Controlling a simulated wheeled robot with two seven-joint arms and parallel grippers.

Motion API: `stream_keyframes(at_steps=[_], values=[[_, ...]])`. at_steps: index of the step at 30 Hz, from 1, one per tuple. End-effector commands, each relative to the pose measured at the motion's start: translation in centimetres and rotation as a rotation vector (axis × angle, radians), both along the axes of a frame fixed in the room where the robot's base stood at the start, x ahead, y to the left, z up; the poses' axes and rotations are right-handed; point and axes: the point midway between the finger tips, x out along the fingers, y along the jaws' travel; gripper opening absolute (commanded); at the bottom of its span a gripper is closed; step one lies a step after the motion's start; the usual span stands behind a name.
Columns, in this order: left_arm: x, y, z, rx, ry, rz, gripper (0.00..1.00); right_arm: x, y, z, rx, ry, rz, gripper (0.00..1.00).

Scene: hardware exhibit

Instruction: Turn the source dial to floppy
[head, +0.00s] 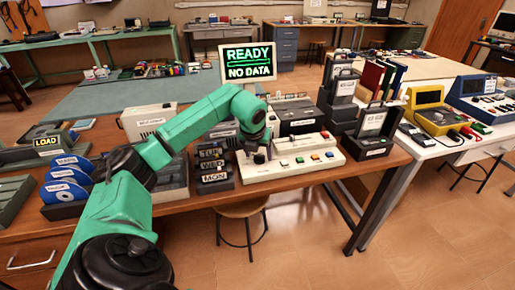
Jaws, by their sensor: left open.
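A cream control panel (265,175) lies near the front edge of the wooden bench, with coloured buttons (315,157) in a row on its top. My left gripper (258,154) points down at the panel's left part, left of the buttons, and is open. The source dial cannot be made out clearly; the gripper covers that part of the panel. I cannot tell whether the fingers touch anything. The dial's setting and labels are not readable. A monitor (248,57) behind the panel shows "READY" and "NO DATA" in green. My right gripper is not in view.
A dark stand with stacked label blocks (213,163) is close left of the panel. Blue discs in a rack (65,192) stand at the left. Dark slotted boxes (371,132) stand to the right. A stool (243,210) is below the bench.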

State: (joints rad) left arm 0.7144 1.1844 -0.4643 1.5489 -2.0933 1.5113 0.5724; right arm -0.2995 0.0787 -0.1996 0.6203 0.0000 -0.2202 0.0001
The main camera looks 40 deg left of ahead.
Motion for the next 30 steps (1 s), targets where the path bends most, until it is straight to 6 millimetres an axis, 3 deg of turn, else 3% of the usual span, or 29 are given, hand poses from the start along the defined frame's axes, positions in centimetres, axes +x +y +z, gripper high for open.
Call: stream_keyframes(at_steps=[5, 12, 15, 20, 30], values=[[-1.1, -0.5, 3.2, 0.002, -0.007, -0.001, 0.75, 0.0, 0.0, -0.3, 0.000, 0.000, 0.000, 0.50], [-3.6, -1.7, 10.0, 0.001, -0.008, -0.001, 0.75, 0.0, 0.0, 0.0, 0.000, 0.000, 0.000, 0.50], [-4.3, -2.0, 11.9, 0.002, -0.006, 0.000, 0.75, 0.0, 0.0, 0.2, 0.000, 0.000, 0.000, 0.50], [-4.9, -2.3, 13.2, 0.001, -0.004, 0.000, 0.75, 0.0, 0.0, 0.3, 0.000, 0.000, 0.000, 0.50], [-4.9, -2.3, 13.2, 0.001, -0.002, 0.000, 0.75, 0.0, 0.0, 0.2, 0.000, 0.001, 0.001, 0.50]])
